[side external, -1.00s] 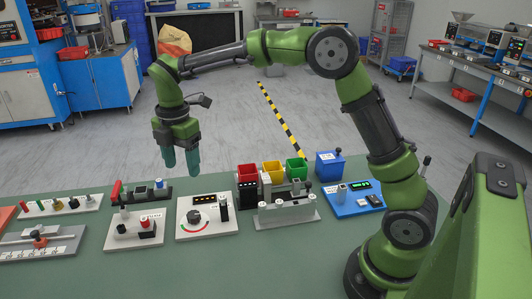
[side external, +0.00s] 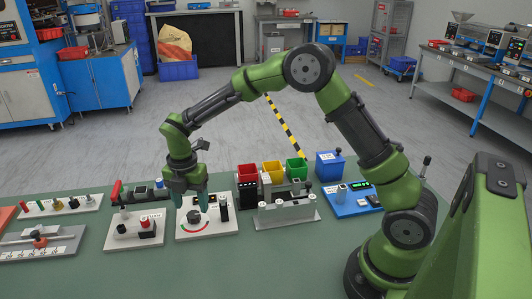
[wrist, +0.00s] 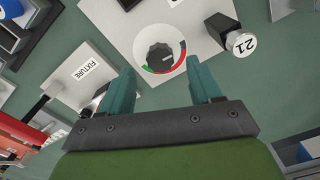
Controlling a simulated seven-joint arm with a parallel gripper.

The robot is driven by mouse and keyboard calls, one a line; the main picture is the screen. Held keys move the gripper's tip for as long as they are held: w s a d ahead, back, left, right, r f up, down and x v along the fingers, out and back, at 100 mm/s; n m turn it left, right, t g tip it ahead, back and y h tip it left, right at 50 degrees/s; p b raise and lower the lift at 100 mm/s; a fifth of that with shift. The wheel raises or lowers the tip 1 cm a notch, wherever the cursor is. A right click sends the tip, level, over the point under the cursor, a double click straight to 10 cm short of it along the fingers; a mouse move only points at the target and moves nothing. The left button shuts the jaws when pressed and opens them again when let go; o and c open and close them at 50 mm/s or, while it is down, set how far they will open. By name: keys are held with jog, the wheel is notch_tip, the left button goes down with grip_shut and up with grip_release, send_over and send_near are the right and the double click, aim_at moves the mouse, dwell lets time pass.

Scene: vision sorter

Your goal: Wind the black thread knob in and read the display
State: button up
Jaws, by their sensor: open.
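A black round knob (wrist: 160,57) sits on a white dial with a green and red arc, on a white panel (wrist: 110,20). In the side view the knob (side external: 194,217) shows just below my gripper (side external: 191,205). In the wrist view my gripper (wrist: 160,72) is open and empty, its teal fingers spread wider than the knob, which appears between and beyond their tips. The panel's display is hidden behind my gripper in the side view. A black post with a round white cap marked 21 (wrist: 241,43) stands beside the dial.
A fixture block (side external: 136,228) with a red button stands left of the panel. A grey slide fixture (side external: 286,211) stands to the right, with red, yellow and green bins (side external: 272,171) behind. A blue device (side external: 352,199) with a lit display lies further right.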

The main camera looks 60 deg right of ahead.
aim_at(193, 214)
jog(key=shift+f, duration=1.75)
jog(key=c, duration=1.1)
jog(key=shift+o, duration=0.2)
